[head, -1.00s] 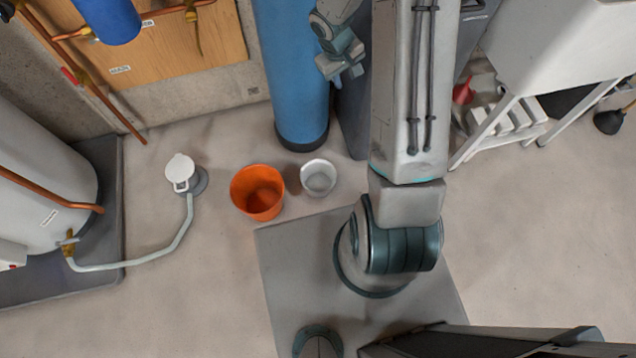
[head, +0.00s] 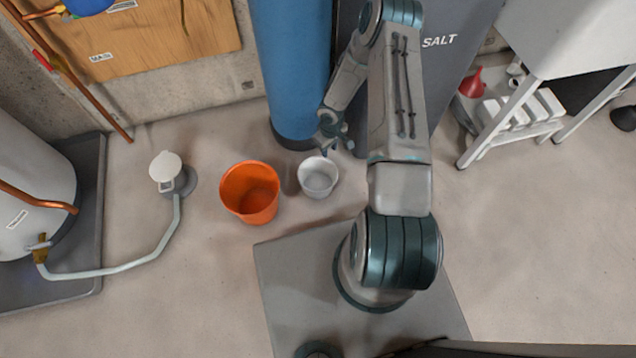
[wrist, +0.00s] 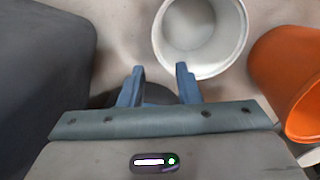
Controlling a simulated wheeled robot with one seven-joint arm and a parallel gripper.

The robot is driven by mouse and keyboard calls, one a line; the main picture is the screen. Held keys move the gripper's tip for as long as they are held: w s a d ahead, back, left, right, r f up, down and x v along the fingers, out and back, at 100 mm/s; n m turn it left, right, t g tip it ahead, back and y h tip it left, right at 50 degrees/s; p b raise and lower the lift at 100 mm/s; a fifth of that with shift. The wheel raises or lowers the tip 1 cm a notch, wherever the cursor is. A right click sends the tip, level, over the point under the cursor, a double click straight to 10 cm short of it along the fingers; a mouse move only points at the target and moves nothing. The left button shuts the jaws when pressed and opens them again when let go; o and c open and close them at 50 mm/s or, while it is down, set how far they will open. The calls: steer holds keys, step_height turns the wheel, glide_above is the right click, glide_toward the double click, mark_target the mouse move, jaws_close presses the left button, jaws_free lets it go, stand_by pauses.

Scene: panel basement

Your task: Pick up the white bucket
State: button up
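The white bucket (head: 318,178) stands upright on the floor, just right of an orange bucket, and looks empty. My gripper (head: 331,146) is at its far rim in the head view. In the wrist view the white bucket (wrist: 203,38) is ahead of the fingers and a little to the right. My gripper (wrist: 160,72) is open there, with a gap between its two blue fingers and nothing held. The right fingertip is close to the bucket's rim; I cannot tell whether it touches.
The orange bucket (head: 250,192) stands close on the left; it also shows in the wrist view (wrist: 290,75). A blue cylinder (head: 289,70) and a dark salt bin (head: 450,60) stand behind. A white-lidded device (head: 168,172) with a hose is farther left.

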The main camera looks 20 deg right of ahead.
steer(key=b, duration=0.1)
glide_above(330, 163)
steer(key=f, duration=0.5)
steer(key=shift+a, duration=0.25)
steer(key=f+b, duration=0.3)
steer(key=f, duration=0.2)
steer(key=shift+d, duration=0.2)
jaws_close()
